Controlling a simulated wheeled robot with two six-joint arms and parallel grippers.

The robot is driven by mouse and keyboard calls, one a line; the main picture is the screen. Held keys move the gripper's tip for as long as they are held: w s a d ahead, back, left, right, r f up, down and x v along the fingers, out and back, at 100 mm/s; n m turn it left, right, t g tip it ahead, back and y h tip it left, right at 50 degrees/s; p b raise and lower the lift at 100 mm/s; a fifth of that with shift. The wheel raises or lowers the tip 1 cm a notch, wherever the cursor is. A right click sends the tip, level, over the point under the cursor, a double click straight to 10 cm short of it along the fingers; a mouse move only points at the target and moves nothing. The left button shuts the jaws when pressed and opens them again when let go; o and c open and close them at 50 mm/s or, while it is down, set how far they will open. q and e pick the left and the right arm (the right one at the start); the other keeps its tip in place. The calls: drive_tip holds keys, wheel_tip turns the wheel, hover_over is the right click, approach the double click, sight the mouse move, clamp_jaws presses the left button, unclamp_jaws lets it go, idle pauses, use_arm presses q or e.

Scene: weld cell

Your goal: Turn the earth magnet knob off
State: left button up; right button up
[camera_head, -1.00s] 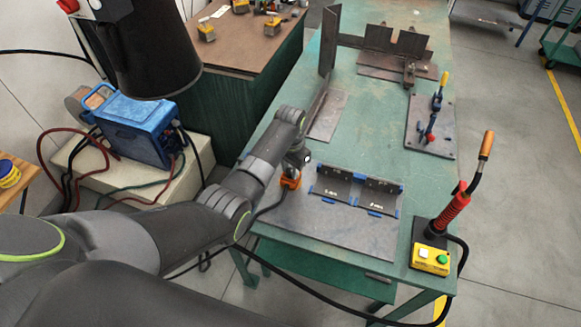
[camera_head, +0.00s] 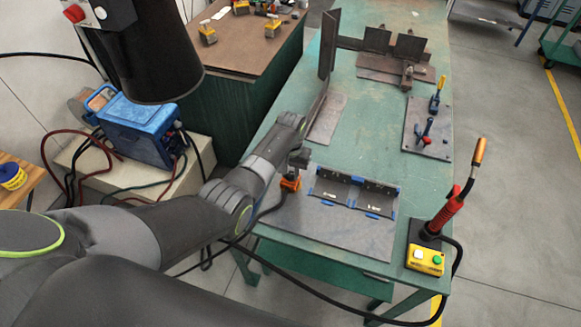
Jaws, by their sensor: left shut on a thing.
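The orange earth magnet (camera_head: 290,184) sits on the left part of the dark steel plate (camera_head: 340,239) on the green table, with a black cable running from it. My left arm reaches in from the left, and my left gripper (camera_head: 296,167) points down right over the magnet. It is shut on the magnet's knob, which is mostly hidden by the gripper, so its angle cannot be read. My right gripper is out of view.
A fixture with blue clamps (camera_head: 352,190) lies just right of the magnet. The red torch (camera_head: 446,210) stands in a holder behind a yellow button box (camera_head: 425,260). A toggle clamp plate (camera_head: 428,128) and steel pieces (camera_head: 395,66) are further back. A dark hood (camera_head: 150,55) hangs upper left.

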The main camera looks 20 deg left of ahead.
use_arm(q)
drive_tip(key=n+p, duration=0.1)
drive_tip(key=n, duration=0.2)
drive_tip(key=shift+r, duration=0.15)
drive_tip(key=n+p, duration=0.1)
drive_tip(key=n, duration=0.2)
drive_tip(key=shift+n, duration=0.3)
drive_tip(key=n+p, duration=0.1)
drive_tip(key=n, duration=0.2)
drive_tip(key=shift+w, duration=0.1)
drive_tip(key=shift+n, duration=1.7)
drive_tip(key=o, duration=1)
drive_tip(key=shift+p, duration=0.3)
